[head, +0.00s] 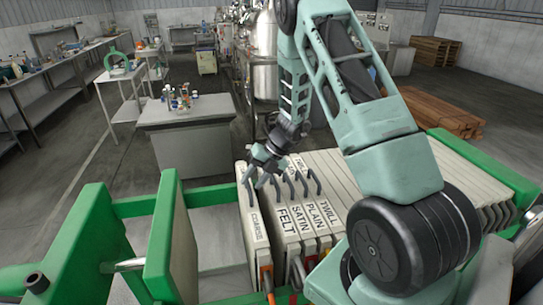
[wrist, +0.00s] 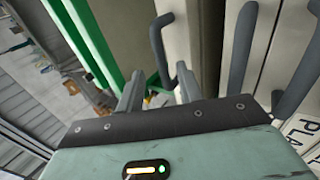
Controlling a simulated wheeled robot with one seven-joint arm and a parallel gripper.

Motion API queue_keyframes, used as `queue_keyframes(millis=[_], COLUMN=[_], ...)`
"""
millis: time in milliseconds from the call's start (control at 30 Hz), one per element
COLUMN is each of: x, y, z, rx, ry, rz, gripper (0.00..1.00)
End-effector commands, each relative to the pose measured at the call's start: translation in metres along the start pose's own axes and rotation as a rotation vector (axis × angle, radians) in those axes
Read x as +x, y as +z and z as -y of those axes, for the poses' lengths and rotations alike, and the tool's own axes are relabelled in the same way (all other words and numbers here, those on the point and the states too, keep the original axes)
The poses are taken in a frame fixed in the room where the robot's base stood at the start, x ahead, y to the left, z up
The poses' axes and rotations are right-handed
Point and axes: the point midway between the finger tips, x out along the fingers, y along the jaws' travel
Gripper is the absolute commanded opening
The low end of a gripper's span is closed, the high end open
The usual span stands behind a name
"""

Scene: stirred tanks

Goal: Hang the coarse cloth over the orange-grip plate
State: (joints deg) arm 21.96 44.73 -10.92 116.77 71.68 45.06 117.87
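The coarse cloth (head: 256,228) is a narrow pale panel with a label reading like COARSE. It stands upright at the left end of a row of labelled panels, with a dark grey handle on top. My gripper (head: 262,163) is above the far end of this row. In the wrist view, my gripper (wrist: 158,88) has its two fingers apart, with a grey handle (wrist: 160,45) just beyond the gap; nothing is seen gripped. An orange grip (head: 267,278) shows low at the near end of the row; which plate bears it is unclear.
Panels marked FELT (head: 287,222), SATIN, PLAIN and TWILL stand close to the right. A green upright plate (head: 166,240) stands left, with an open gap between it and the coarse panel. A grey bench (head: 187,125) stands behind the green frame.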

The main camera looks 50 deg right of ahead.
Motion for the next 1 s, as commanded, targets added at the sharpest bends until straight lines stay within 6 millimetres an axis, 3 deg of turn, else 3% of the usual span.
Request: queue_keyframes(millis=[300,500,700,1000], x=[-0.075,-0.115,-0.138,-0.143], y=[0.002,0.001,0.001,0.000], z=[0.001,0.001,0.000,0.000], rx=[-0.004,-0.002,-0.003,-0.001], ry=[0.000,0.000,0.001,0.000], rz=[0.007,0.004,0.001,0.000], gripper=[0.36,0.36,0.36,0.36])
